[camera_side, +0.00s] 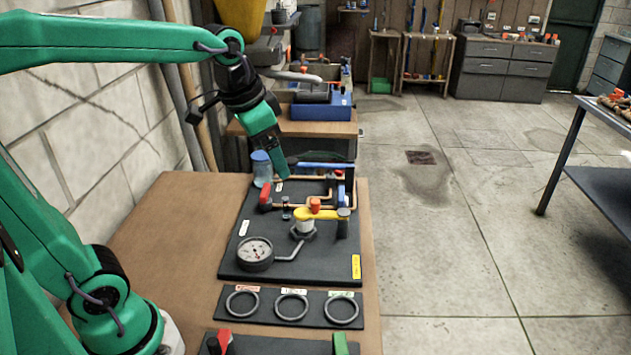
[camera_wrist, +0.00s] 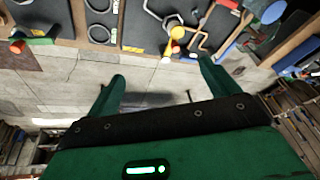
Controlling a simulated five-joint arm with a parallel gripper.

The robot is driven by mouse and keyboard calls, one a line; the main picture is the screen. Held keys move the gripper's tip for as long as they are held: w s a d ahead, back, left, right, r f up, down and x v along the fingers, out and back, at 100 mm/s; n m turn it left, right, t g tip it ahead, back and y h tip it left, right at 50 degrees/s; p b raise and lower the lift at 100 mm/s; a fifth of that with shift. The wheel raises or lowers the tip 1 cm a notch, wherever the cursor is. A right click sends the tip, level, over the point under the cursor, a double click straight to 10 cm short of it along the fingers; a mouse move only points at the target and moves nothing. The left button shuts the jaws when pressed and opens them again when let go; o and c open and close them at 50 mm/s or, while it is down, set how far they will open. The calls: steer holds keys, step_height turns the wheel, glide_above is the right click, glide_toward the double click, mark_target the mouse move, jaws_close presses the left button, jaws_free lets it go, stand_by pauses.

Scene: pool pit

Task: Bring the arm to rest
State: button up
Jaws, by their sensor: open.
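My green arm reaches over the left side of the wooden bench in the side view. My gripper (camera_side: 283,172) points down above the far part of the black pipe board (camera_side: 230,262), near a clear blue-topped jar (camera_side: 262,168). In the wrist view my gripper (camera_wrist: 160,84) has its two green fingers spread apart with nothing between them. I cannot tell from the side view how far the fingertips are above the board.
The board carries copper pipes, a yellow valve handle (camera_side: 316,214), a red handle (camera_side: 265,197) and a gauge (camera_side: 255,254). A panel with three rings (camera_side: 258,291) lies in front.

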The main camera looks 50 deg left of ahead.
steer(key=s+d+f+n+t, duration=0.1)
steer(key=s+f+n, duration=0.1)
steer(key=s, duration=0.8)
steer(key=shift+s+f+n+t, duration=0.3)
steer(key=shift+s+f+n, duration=0.1)
steer(key=shift+f, duration=0.45)
